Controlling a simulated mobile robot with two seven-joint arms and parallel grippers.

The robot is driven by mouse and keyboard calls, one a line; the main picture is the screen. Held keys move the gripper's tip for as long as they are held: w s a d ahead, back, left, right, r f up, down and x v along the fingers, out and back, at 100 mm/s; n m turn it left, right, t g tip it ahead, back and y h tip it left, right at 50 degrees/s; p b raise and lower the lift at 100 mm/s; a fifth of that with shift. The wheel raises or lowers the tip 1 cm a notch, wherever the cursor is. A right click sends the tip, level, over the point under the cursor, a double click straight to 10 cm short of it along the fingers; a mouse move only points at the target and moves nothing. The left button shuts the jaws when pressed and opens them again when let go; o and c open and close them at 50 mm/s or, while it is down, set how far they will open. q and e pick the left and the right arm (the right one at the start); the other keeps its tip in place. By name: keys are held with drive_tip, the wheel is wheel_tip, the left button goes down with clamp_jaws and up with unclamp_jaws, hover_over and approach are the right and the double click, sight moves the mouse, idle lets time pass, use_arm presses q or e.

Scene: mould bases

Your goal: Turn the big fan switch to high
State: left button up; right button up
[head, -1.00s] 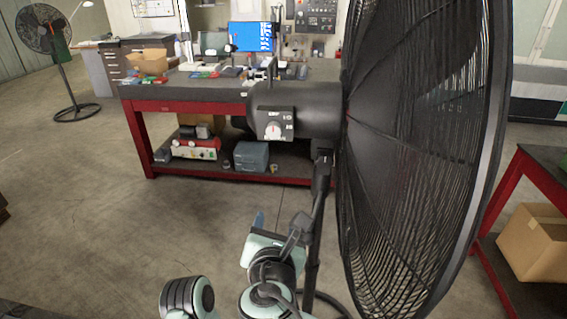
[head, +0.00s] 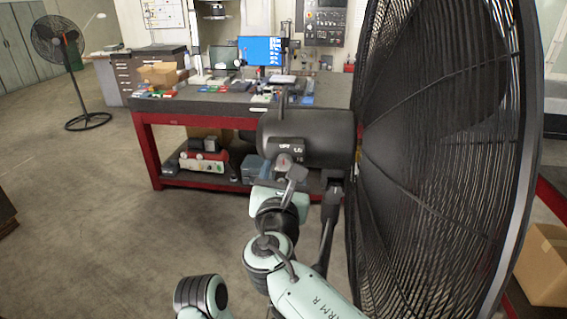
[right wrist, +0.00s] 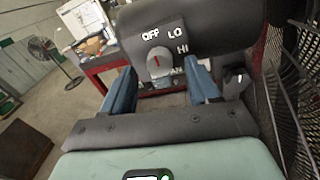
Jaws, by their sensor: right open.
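The big fan (head: 440,150) stands at the right in the head view, its dark motor housing (head: 320,135) facing me. The switch box is on the housing; its round grey knob (right wrist: 159,62) shows in the right wrist view with OFF, LO and HI labels. A red mark on the knob points roughly upward, toward the OFF and LO side; the exact setting is unclear. My right gripper (right wrist: 160,70) is open, its blue fingers on either side of the knob, apart from it in the picture. In the head view the right gripper (head: 290,176) partly covers the switch. My left gripper is out of view.
The fan's pole (head: 327,225) and wire cage stand close to the right of my right arm. A red-framed workbench (head: 150,150) with tools is behind. A smaller fan (head: 60,45) stands far left. A cardboard box (head: 545,265) is at lower right.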

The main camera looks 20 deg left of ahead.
drive_tip(key=shift+x, duration=0.9)
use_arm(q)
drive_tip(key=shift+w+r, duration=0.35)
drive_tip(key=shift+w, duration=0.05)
use_arm(e)
drive_tip(key=shift+s, duration=0.1)
drive_tip(key=shift+c, duration=0.9)
drive_tip(key=c, duration=0.9)
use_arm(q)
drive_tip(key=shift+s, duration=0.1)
use_arm(e)
drive_tip(key=shift+o, duration=0.2)
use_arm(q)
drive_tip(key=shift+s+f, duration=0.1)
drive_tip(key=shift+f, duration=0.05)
